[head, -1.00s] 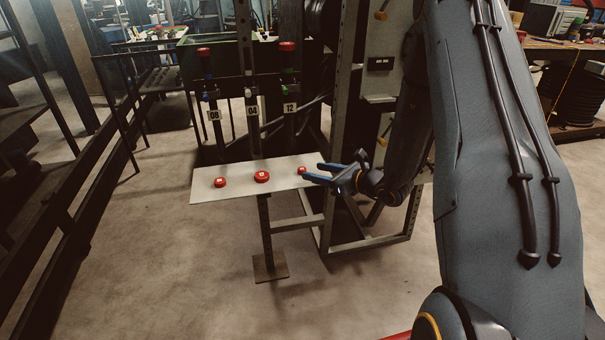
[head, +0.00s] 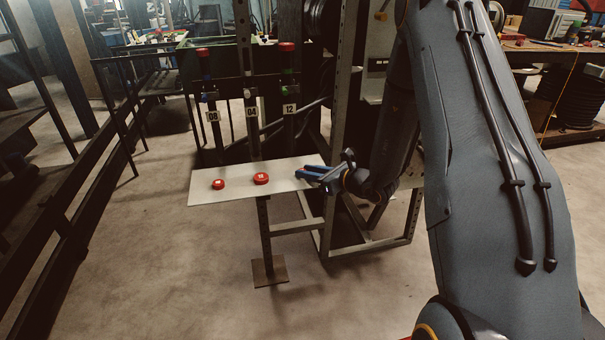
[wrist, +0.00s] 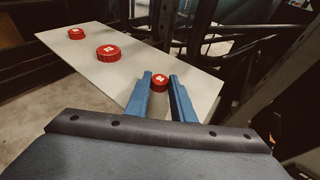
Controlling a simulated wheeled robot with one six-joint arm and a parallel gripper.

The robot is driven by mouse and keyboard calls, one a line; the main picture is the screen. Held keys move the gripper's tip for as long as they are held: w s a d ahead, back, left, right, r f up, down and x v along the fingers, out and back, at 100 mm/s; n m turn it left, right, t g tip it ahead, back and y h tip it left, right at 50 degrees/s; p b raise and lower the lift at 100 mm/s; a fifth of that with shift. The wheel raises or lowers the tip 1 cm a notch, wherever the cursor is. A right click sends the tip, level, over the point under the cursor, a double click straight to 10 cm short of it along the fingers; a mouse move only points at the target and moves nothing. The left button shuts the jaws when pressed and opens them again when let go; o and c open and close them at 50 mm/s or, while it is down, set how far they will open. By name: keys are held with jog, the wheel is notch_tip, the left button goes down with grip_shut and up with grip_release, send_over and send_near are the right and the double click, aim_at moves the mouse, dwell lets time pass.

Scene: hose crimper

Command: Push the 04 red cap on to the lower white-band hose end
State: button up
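Three red caps with white labels too small to read lie on a pale plate (head: 240,187): one at the left (head: 218,184), a larger one in the middle (head: 261,178), and one at the right (wrist: 159,82). My gripper (head: 305,174) is at the plate's right end, its blue fingers open. In the wrist view the right cap shows between or just below the fingertips (wrist: 160,77), with slim gaps to both; the fingers hide it in the head view. The hose post labelled 04 (head: 252,112) stands behind the plate; no red cap shows on it and its white band is unclear.
Posts labelled 08 (head: 213,116) and 12 (head: 290,109) stand either side, with red tops above blue and green bands. A metal frame upright (head: 338,110) rises close behind my gripper. A dark railing (head: 75,215) is at the left. The floor in front is clear.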

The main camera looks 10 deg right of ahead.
jog(key=shift+c, duration=0.5)
jog(key=shift+r+p, duration=1.95)
jog(key=shift+r, duration=1.6)
